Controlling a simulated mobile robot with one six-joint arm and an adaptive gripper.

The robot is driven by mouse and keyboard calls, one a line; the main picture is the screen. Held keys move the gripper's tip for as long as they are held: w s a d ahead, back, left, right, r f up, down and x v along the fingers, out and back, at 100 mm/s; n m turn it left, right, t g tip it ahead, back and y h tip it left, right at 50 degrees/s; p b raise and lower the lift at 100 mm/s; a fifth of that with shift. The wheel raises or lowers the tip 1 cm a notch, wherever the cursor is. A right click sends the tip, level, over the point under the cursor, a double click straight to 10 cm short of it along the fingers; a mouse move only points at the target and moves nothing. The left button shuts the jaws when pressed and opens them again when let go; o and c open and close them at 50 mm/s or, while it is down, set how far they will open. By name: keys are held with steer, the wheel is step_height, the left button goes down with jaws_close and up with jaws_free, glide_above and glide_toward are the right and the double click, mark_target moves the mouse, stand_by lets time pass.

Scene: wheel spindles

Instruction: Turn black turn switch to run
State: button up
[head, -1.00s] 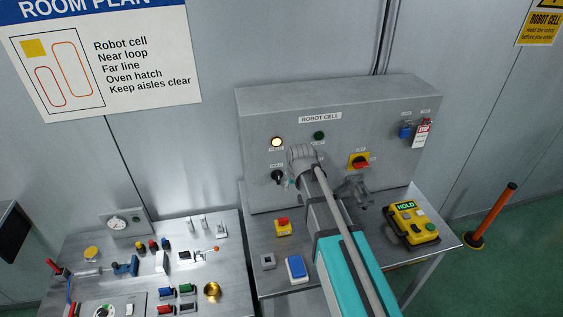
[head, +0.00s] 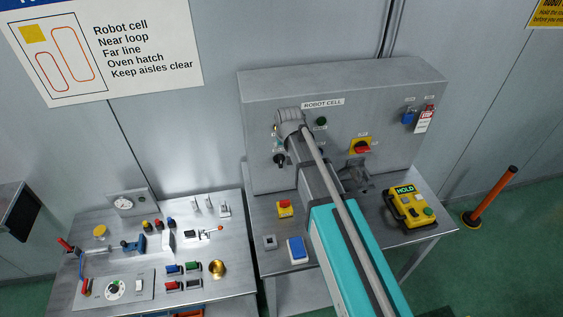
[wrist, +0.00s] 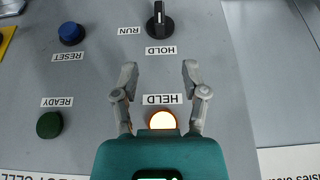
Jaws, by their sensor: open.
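The black turn switch (wrist: 160,20) is at the top of the upside-down wrist view. Its handle lies roughly along the picture's vertical. The HOLD label (wrist: 161,50) is below it and the RUN label (wrist: 129,31) to its left. In the head view the switch (head: 280,160) is on the left of the grey panel. My gripper (wrist: 160,72) is open and empty, its fingers apart on either side of the HELD label (wrist: 162,99), short of the switch in the picture. In the head view my wrist hides the gripper.
A lit lamp (wrist: 161,120) lies between my fingers' bases. A blue button (wrist: 71,33) and a green one (wrist: 49,125) are alongside. A red-and-yellow rotary switch (head: 361,147) is farther right on the panel. A yellow HOLD pendant (head: 412,208) lies on the bench.

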mark_target(281, 159)
steer(key=shift+b+x, duration=6.25)
steer(key=shift+x, duration=0.55)
jaws_close()
